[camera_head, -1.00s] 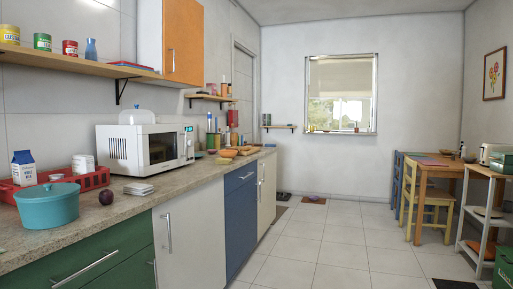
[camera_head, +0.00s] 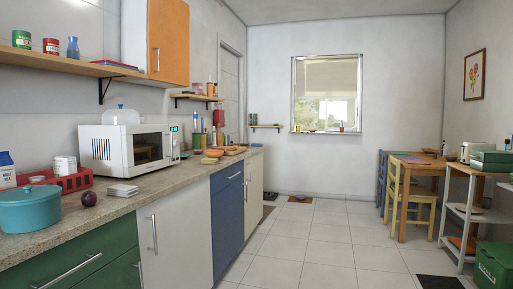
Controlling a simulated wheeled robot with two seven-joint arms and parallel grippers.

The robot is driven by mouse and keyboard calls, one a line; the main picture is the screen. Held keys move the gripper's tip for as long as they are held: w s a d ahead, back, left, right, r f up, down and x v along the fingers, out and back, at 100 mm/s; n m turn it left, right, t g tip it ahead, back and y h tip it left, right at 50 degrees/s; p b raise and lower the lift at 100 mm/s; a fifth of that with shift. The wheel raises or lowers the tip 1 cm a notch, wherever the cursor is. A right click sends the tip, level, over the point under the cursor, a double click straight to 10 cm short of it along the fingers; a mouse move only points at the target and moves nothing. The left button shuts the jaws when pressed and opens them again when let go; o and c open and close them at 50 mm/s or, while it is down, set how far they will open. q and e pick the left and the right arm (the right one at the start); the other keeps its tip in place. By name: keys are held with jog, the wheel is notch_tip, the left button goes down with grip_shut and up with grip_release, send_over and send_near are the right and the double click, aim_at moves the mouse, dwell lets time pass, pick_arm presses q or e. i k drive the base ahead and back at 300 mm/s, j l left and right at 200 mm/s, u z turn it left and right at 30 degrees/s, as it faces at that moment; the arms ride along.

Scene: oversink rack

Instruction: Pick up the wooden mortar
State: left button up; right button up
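I cannot pick out the wooden mortar with certainty. Small orange-brown bowl-like and board-like things (camera_head: 213,153) sit far along the counter on the left, beyond the microwave, too small to tell apart. Neither of my grippers shows in the head view.
The counter (camera_head: 165,188) runs along the left wall with a teal pot (camera_head: 30,209), a red crate (camera_head: 72,181), a plum (camera_head: 89,198) and a microwave (camera_head: 130,148). A wooden table (camera_head: 418,169), a yellow chair (camera_head: 410,198) and a shelf unit (camera_head: 456,212) stand right. The tiled floor (camera_head: 320,240) between is clear.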

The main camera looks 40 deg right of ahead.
aim_at(220, 136)
jog(key=i+l+z, duration=0.45)
jog(key=l, duration=0.2)
jog(key=i+l+z, duration=0.9)
jog(key=i, duration=0.15)
jog(key=i+z, duration=0.45)
jog(key=i, duration=2.65)
